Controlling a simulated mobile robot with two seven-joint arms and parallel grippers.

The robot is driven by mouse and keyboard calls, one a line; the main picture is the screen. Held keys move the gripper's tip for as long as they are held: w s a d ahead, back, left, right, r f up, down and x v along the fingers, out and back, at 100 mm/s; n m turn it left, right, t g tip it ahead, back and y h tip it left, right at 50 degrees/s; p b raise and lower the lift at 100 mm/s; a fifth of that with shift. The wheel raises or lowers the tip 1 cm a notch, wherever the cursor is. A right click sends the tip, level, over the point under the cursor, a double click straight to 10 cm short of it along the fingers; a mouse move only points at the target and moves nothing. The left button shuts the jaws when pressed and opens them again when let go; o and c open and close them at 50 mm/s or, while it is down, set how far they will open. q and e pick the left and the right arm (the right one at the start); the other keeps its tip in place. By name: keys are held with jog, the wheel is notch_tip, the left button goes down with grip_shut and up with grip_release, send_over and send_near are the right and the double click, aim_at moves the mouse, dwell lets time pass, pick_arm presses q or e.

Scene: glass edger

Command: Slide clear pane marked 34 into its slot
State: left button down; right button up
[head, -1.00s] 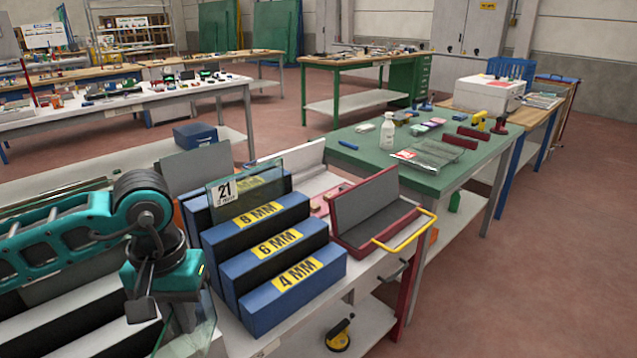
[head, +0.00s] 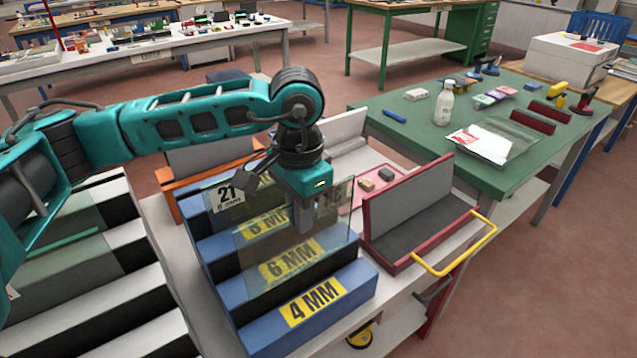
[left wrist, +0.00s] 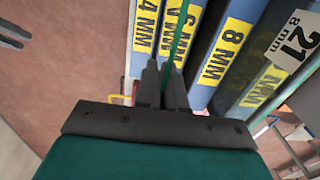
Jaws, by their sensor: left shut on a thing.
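My left gripper (head: 304,222) is shut on the top edge of a clear pane (head: 335,228) and holds it upright over the blue stepped rack (head: 262,338). The 6 MM label (head: 291,262) shows through the pane; the 4 MM label (head: 312,301) is in front of it. A faint mark at the pane's upper right is unreadable.
A clear pane labelled 21 (head: 228,194) stands at the rack's back. A red-framed grey stand (head: 405,222) with a yellow handle is close on the right. White-and-black steps (head: 125,290) lie to the left. The green table (head: 405,118) is behind.

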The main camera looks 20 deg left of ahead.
pick_arm(q)
jog(key=shift+w+r, duration=0.15)
jog(key=shift+w, duration=0.1)
jog(key=b, duration=0.4)
send_over(304, 268)
jog(key=shift+f, duration=3.15)
notch_tip(304, 268, down, 3)
jog(key=shift+r+b, duration=0.15)
jog(key=shift+b, duration=1.05)
jog(key=shift+f+b, duration=0.45)
notch_tip(304, 268, down, 2)
jog(key=shift+f+b, duration=0.1)
jog(key=shift+b, duration=0.95)
pick_arm(e)
notch_tip(304, 268, down, 7)
jog(key=a, duration=0.2)
jog(key=shift+w+a+r+y, duration=0.2)
jog(key=shift+w+y, duration=0.1)
jog(key=shift+w, duration=0.15)
